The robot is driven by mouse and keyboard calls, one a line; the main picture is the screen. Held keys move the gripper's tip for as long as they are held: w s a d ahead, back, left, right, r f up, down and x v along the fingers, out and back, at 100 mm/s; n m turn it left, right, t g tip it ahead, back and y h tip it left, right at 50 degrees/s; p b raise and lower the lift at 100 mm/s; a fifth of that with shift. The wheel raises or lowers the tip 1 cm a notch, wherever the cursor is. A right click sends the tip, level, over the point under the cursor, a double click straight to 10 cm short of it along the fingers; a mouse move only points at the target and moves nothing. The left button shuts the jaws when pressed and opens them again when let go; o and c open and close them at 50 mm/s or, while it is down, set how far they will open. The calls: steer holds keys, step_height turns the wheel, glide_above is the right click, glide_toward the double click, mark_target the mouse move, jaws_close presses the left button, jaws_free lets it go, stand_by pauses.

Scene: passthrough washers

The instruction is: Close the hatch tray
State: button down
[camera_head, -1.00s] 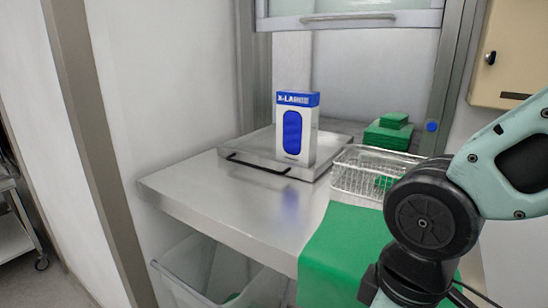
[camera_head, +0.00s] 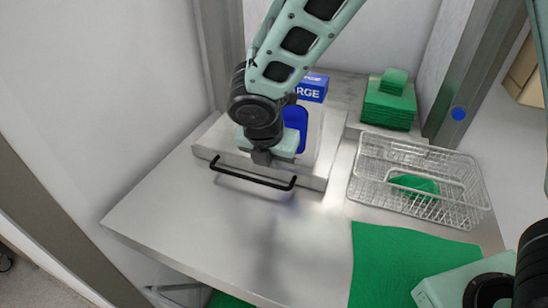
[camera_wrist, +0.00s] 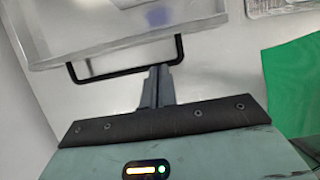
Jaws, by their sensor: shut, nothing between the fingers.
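The hatch tray (camera_head: 312,180) is a flat metal tray on the steel counter in the hatch opening, with a black bar handle (camera_head: 250,180) along its front. In the wrist view the tray (camera_wrist: 70,45) and handle (camera_wrist: 110,77) lie beyond my fingers. A white and blue box (camera_head: 312,90) stands on the tray, partly hidden behind my arm. My gripper (camera_head: 262,158) is shut and empty, just above the tray's front edge in the head view. Its shut fingers (camera_wrist: 160,82) overlap the handle in the wrist view; I cannot tell whether they touch it.
A wire basket (camera_head: 375,185) with a green item inside stands right of the tray. Folded green cloths (camera_head: 388,108) are stacked behind it. A green cloth (camera_head: 385,260) covers the front right of the counter. The counter's front left (camera_head: 175,215) is bare.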

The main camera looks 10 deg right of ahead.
mark_target(279, 178)
steer(key=b+x, duration=0.7)
steer(key=x, duration=0.2)
steer(key=shift+d+f, duration=0.1)
steer(key=shift+f, duration=0.15)
steer(key=shift+w, duration=0.1)
